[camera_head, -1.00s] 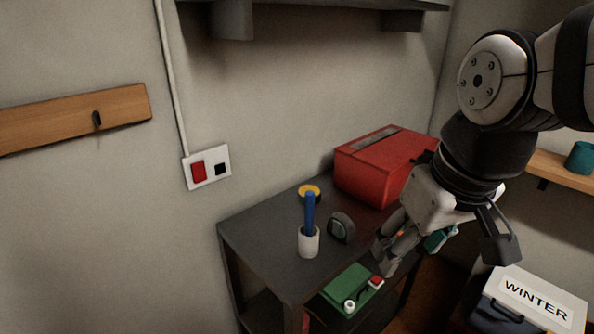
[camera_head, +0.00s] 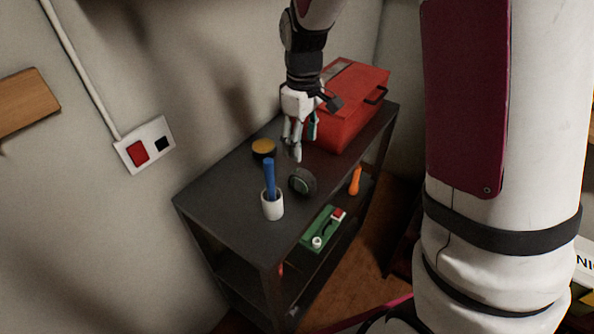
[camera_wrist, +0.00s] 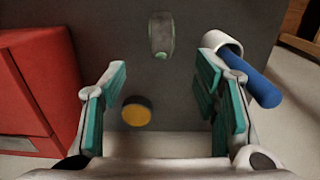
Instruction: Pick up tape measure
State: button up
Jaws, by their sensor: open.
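The tape measure (camera_head: 302,182), a dark grey rounded case with a greenish round face, stands on the dark table top. In the wrist view it appears at the top middle (camera_wrist: 161,36), beyond the fingertips. My gripper (camera_head: 295,152) points down above the table, behind the tape measure and in front of the red toolbox. In the wrist view my gripper (camera_wrist: 163,78) is open, its teal-padded fingers wide apart with nothing between the pads.
A white cup (camera_head: 272,206) with a blue-handled tool (camera_head: 269,177) stands left of the tape measure. A yellow-topped black disc (camera_head: 263,147) lies near the wall. A red toolbox (camera_head: 345,105) fills the table's far end. A green case (camera_head: 322,228) sits on the lower shelf.

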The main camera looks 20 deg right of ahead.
aim_at(302, 173)
notch_tip(302, 173, down, 8)
jog(key=shift+r+p, duration=0.15)
jog(key=shift+p, duration=0.2)
jog(key=shift+s+f+p, duration=0.2)
jog(key=shift+f+p, duration=0.4)
jog(key=shift+f, duration=2.1)
jog(key=shift+c, duration=0.3)
grip_shut()
